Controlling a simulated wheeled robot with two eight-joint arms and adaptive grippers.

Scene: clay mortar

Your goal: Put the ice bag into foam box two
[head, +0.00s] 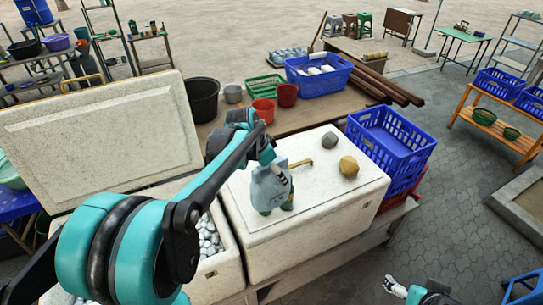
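A pale grey-blue bag (268,190), which looks like the ice bag, stands on the closed lid of the right foam box (325,215). Green shapes show at its lower right side. My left gripper (282,178) is at the bag's upper right, overlapping it in the head view. Whether its fingers are closed on the bag is hard to see. The left foam box (228,262) is open, with its lid (100,135) raised at the back and whitish lumps inside. No label shows which box is number two. My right gripper (394,287) is low at the bottom right, away from both boxes.
A grey stone (329,140) and a brown stone (348,166) lie on the right box's lid, near a yellowish handle (301,163). Blue crates (392,142) stand close to its right. Buckets (264,110) and a blue basket (318,75) stand behind.

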